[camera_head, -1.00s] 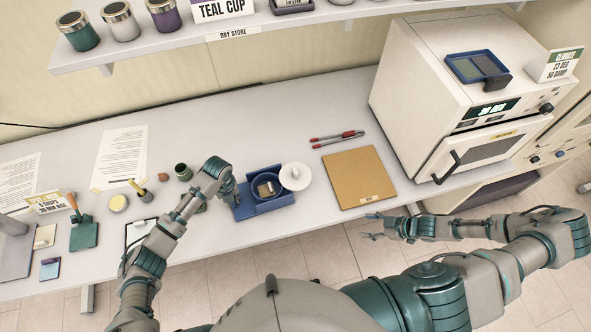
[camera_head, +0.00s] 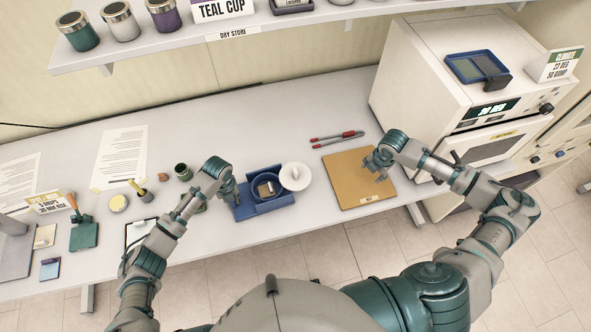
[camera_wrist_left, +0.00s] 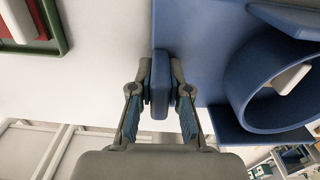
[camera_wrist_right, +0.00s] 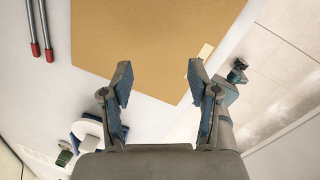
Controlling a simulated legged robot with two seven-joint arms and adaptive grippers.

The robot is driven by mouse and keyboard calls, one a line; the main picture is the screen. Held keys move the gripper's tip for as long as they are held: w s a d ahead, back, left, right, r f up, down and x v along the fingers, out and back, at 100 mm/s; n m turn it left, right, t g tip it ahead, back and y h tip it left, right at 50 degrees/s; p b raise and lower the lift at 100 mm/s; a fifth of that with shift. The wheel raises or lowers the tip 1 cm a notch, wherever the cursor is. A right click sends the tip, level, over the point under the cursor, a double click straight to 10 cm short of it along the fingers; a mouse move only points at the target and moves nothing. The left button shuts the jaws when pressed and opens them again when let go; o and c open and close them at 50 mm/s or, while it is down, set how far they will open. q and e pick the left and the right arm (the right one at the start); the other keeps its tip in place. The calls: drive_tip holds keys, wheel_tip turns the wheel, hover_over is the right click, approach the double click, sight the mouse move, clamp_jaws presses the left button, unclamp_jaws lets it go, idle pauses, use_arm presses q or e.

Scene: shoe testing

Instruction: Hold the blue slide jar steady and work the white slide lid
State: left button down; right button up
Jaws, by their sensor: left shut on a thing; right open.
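The blue slide jar (camera_head: 268,184) stands on a blue base (camera_head: 250,208) near the table's front edge, with a small pale block inside. The white slide lid (camera_head: 295,176) is a round disc with a knob, at the jar's right side and clear of the opening. My left gripper (camera_head: 236,191) is shut on an upright blue tab at the base's left edge; the tab (camera_wrist_left: 160,88) shows between the fingers in the left wrist view. My right gripper (camera_head: 378,174) is open and empty above the tan board, right of the lid. The lid (camera_wrist_right: 88,127) also shows in the right wrist view.
The tan board (camera_head: 358,178) lies right of the jar, with red-handled tongs (camera_head: 337,137) behind it. A white oven (camera_head: 450,100) stands at the right. The table behind the jar is clear.

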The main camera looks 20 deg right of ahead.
drive_tip(key=w+a+r+m+g+y, duration=0.1)
drive_tip(key=w+a+r, duration=0.25)
drive_tip(key=a, duration=0.25)
drive_tip(key=w+a+r+m+y, duration=0.1)
drive_tip(key=w+a+r+y, duration=0.1)
drive_tip(key=w+a, duration=0.3)
drive_tip(key=m+g+y, duration=0.1)
drive_tip(key=m+y, duration=0.1)
approach(295, 170)
drive_tip(key=x, duration=1)
drive_tip(key=shift+a+f, duration=0.1)
drive_tip(key=shift+f, duration=0.25)
clamp_jaws()
